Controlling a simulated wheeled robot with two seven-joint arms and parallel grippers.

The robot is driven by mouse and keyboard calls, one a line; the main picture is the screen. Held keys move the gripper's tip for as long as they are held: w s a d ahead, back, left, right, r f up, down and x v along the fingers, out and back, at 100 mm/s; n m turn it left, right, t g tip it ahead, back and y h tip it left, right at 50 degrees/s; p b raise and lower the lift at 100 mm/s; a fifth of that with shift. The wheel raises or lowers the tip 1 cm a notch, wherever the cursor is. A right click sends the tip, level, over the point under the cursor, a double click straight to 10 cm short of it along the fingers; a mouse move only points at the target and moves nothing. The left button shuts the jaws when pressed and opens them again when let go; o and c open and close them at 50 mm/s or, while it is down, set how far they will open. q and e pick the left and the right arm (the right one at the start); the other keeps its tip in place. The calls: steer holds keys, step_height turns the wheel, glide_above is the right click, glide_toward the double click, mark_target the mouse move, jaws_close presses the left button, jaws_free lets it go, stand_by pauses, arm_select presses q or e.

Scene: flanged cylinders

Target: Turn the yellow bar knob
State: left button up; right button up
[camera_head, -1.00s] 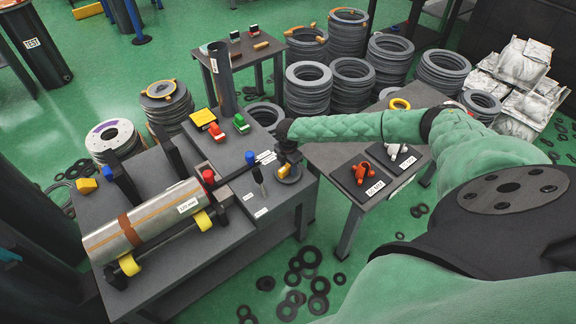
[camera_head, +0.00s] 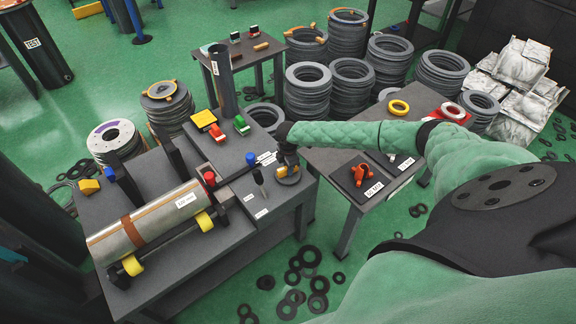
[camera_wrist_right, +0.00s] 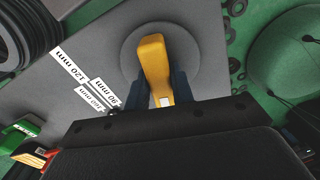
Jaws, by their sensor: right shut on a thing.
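The yellow bar knob (camera_wrist_right: 154,62) stands on a round grey disc (camera_wrist_right: 185,45) in the right wrist view. My right gripper (camera_wrist_right: 163,92) has its two dark fingers on either side of the bar, shut on it. In the head view the knob (camera_head: 282,171) is a small yellow patch at the table's right corner, below my right gripper (camera_head: 288,163), which partly covers it. My left gripper is not in view.
White labels (camera_wrist_right: 72,68) lie beside the disc, one reading 120 mm. On the same table (camera_head: 190,255) a large metal cylinder (camera_head: 145,220) rests on yellow rollers. A blue-topped post (camera_head: 251,160) and a dark upright peg (camera_head: 259,180) stand close to my gripper.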

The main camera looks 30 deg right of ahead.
steer(key=shift+m, duration=0.3)
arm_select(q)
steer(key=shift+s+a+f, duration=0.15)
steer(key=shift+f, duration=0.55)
arm_select(e)
steer(key=o, duration=1)
steer(key=shift+r, duration=0.1)
steer(key=shift+r, duration=0.35)
arm_select(q)
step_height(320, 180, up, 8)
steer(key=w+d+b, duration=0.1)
steer(key=b, duration=0.1)
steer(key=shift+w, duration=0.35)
arm_select(e)
step_height(320, 180, up, 7)
steer(key=shift+f, duration=0.1)
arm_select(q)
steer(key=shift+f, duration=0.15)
